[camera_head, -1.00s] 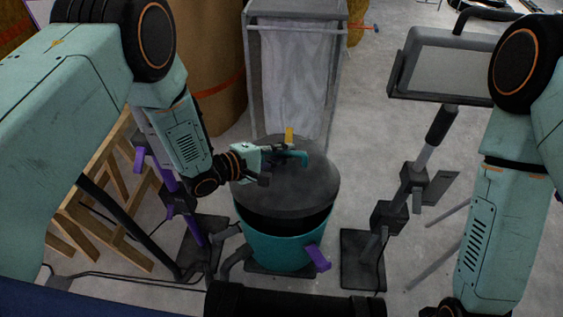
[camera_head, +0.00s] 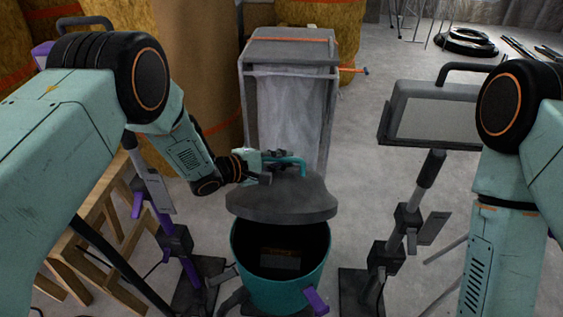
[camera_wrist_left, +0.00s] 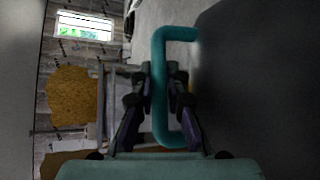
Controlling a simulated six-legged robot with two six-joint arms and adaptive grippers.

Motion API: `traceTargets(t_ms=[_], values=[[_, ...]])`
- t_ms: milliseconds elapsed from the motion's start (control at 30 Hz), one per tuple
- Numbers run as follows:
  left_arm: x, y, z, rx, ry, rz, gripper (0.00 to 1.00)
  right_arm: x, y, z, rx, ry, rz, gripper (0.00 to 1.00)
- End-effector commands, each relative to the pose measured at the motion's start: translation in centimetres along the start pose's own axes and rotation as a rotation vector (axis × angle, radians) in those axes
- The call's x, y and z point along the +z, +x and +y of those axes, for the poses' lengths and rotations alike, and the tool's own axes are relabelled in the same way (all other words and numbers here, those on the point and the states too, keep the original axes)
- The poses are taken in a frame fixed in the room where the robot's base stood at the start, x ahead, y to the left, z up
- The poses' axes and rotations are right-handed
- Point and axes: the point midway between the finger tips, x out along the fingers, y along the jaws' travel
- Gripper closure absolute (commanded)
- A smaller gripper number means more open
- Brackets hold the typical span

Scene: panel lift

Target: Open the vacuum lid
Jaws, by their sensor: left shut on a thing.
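The vacuum is a teal drum (camera_head: 279,283) with a purple latch (camera_head: 316,301) hanging at its front right. Its grey lid (camera_head: 285,198) is raised and tilted above the drum, so the dark inside shows. My left gripper (camera_head: 283,163) is shut on the teal lid handle (camera_head: 299,163) at the top of the lid. In the left wrist view my left gripper (camera_wrist_left: 156,100) has its fingers around the teal handle (camera_wrist_left: 160,75), with the dark lid (camera_wrist_left: 260,80) to the right. My right arm comes in at the right; its gripper is out of view.
A grey-framed bin with a clear bag (camera_head: 291,110) stands behind the vacuum. A lamp on a stand (camera_head: 432,112) is to its right. Wooden trestles (camera_head: 100,225) and a purple stand (camera_head: 165,215) are to its left.

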Motion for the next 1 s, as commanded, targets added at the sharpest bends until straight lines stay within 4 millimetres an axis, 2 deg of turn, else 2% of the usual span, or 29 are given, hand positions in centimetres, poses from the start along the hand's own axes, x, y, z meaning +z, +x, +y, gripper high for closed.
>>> traceTargets(t_ms=[167,200,300,667,833,1000], values=[[0.0,0.0,0.3,0.007,0.003,-0.001,1.0,0.0,0.0,0.0,0.0,0.0,0.0,0.6],[0.0,0.0,0.3,0.007,0.003,-0.001,0.85,0.0,0.0,0.0,0.0,0.0,0.0,0.6],[0.0,0.0,0.3,0.006,0.003,-0.001,0.76,0.0,0.0,0.0,0.0,0.0,0.0,0.6],[-0.1,-0.3,0.2,0.004,0.001,0.001,0.76,0.0,0.0,0.0,0.0,0.0,0.0,0.6],[-0.2,-2.2,0.3,0.006,-0.001,0.005,0.76,0.0,0.0,0.0,0.0,0.0,0.0,0.6],[-0.2,-5.6,0.5,0.01,-0.002,0.006,0.76,0.0,0.0,0.0,0.0,0.0,0.0,0.6]])
